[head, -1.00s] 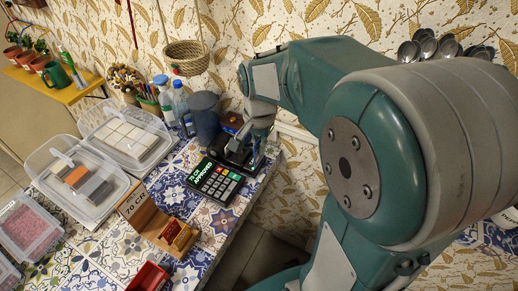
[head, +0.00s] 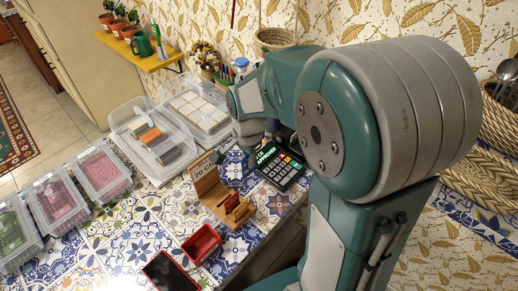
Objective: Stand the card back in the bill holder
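The wooden bill holder (head: 209,184) stands on the tiled counter, with a "70 CR" slip at its upright back. My gripper is mostly hidden behind my arm, near the far side of the terminal. Its fingers and anything between them cannot be made out.
A red open box (head: 202,243) and a black, red-edged tablet (head: 170,274) lie in front of the holder. Patterned counter (head: 120,235) is bare at front left.

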